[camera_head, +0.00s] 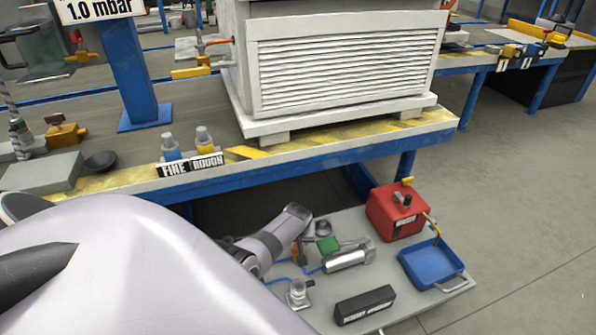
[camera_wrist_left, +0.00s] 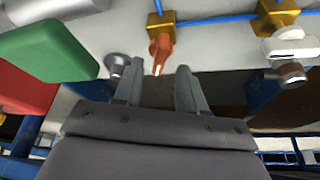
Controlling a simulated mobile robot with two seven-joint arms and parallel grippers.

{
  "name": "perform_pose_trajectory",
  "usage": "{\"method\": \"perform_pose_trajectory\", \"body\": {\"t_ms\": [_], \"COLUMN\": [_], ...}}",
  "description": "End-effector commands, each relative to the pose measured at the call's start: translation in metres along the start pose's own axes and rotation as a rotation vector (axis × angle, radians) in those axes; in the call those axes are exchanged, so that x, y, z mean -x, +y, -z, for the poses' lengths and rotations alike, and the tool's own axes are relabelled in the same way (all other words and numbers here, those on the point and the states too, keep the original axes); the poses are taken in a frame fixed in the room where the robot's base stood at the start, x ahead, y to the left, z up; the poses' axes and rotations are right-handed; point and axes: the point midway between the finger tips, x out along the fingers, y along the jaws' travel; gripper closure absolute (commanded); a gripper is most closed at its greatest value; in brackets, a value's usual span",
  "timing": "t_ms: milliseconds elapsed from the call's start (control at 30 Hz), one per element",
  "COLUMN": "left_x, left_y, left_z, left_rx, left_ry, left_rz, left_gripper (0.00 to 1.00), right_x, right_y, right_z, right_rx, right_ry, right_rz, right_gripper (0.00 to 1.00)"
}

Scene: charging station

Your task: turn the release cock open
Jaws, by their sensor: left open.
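An orange lever on a brass cock (camera_wrist_left: 158,43) shows in the left wrist view, with a blue hose at its block. I take this to be the release cock. In the head view its orange part (camera_head: 296,252) is small and partly hidden by my arm. My left gripper (camera_wrist_left: 159,66) is open, its two fingers on either side of the lever's lower end in the picture. The lever tip is just beyond the fingertips, and I cannot tell whether they touch. My left arm in the head view reaches over the lower board, its fingers not clearly seen. My right gripper is not in view.
Close by are a green block (camera_wrist_left: 48,50), a metal cylinder (camera_head: 347,259) and a second brass fitting (camera_wrist_left: 275,18). A red can (camera_head: 395,215), blue tray (camera_head: 430,266) and black box (camera_head: 364,305) stand on the board. The workbench edge (camera_head: 330,153) overhangs behind.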

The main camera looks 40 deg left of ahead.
Motion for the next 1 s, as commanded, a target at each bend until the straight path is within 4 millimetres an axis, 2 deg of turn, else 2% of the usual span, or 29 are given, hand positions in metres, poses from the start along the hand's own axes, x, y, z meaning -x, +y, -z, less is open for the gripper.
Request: {"method": "perform_pose_trajectory", "body": {"t_ms": [33,300,733,767,800,867,900,1000], "left_x": [0.012,0.034,0.037,0.037,0.037,0.036,0.035,0.033], "left_y": [0.000,0.000,0.000,0.000,0.000,-0.004,-0.010,-0.033], "left_z": [0.002,0.001,0.000,0.000,0.000,0.001,0.003,0.008], "left_rx": [0.000,0.001,0.001,0.001,0.005,0.036,0.084,0.308], "left_ry": [0.000,0.000,-0.001,-0.001,-0.002,-0.011,-0.024,-0.089], "left_rz": [-0.001,-0.001,-0.001,-0.001,0.000,0.002,0.005,0.018], "left_gripper": [0.60,0.60,0.60,0.63,0.76,0.95,1.00,1.00], "right_x": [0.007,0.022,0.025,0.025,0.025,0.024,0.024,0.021], "right_y": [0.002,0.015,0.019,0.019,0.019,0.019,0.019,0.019], "right_z": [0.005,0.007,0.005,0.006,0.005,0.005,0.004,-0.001], "right_rx": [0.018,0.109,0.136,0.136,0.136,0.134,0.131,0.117], "right_ry": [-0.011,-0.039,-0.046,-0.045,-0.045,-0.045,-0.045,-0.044], "right_rz": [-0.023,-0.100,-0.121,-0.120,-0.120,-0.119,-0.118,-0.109], "right_gripper": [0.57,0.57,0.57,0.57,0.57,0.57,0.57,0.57]}}
